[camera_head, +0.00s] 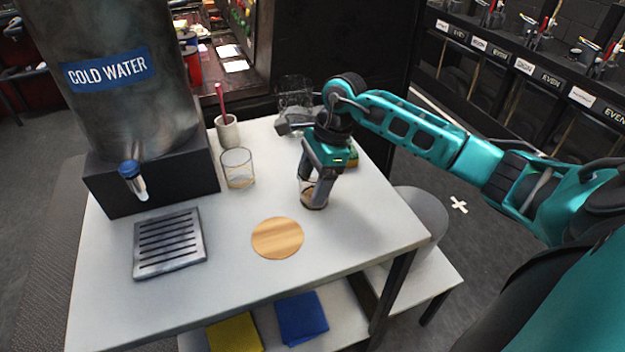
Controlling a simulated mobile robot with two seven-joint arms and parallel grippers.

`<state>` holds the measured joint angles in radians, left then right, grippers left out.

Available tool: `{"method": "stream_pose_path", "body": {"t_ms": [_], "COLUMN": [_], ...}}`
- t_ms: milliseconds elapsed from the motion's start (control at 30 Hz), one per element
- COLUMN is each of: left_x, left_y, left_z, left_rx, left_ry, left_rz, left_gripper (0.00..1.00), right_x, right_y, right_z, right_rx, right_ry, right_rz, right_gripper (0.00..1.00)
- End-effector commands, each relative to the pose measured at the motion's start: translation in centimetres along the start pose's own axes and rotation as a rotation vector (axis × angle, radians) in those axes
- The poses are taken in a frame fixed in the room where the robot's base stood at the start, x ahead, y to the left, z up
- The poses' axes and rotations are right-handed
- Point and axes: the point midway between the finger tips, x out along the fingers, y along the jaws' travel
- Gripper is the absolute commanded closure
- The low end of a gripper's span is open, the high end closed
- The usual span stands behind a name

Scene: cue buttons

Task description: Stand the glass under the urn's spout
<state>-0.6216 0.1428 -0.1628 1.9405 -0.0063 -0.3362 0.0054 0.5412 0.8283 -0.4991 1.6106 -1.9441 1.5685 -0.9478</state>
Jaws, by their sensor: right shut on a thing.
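The urn (110,80), a grey metal cylinder labelled COLD WATER on a black base, stands at the table's left. Its blue-handled spout (132,178) points down on the front, with a slotted drip tray (168,243) in front of the base. My right gripper (314,186) points down, shut on a clear glass (314,202) right of the middle. That glass looks upright, with a brownish bottom; its upper part is hidden by the fingers. I cannot tell whether it touches the table. A second clear glass (238,170) stands upright just right of the urn. My left gripper is out of view.
A round wooden coaster (277,238) lies in the table's middle. A pale cup (228,132) with a red stick and a clear pitcher (295,95) stand at the back. The white table (330,250) is bare at the front.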

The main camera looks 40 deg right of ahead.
Motion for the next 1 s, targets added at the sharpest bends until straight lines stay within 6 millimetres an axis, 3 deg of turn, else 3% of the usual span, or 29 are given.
{"method": "stream_pose_path", "body": {"t_ms": [133,167,400,767,1000], "left_x": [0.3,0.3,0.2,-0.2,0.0], "left_y": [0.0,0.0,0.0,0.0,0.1], "left_z": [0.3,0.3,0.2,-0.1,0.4], "left_rx": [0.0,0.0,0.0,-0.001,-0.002], "left_ry": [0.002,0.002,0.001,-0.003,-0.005], "left_rz": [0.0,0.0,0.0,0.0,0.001], "left_gripper": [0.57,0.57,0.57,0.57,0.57], "right_x": [0.3,0.3,0.2,-0.4,-4.8], "right_y": [0.0,0.0,0.0,0.0,-0.1], "right_z": [-0.1,-0.1,-0.1,0.1,0.0], "right_rx": [0.0,0.0,0.0,0.0,-0.001], "right_ry": [0.0,0.0,0.0,0.0,0.002], "right_rz": [-0.001,0.0,0.001,0.0,-0.006], "right_gripper": [0.66,0.28,0.05,0.04,0.04]}}
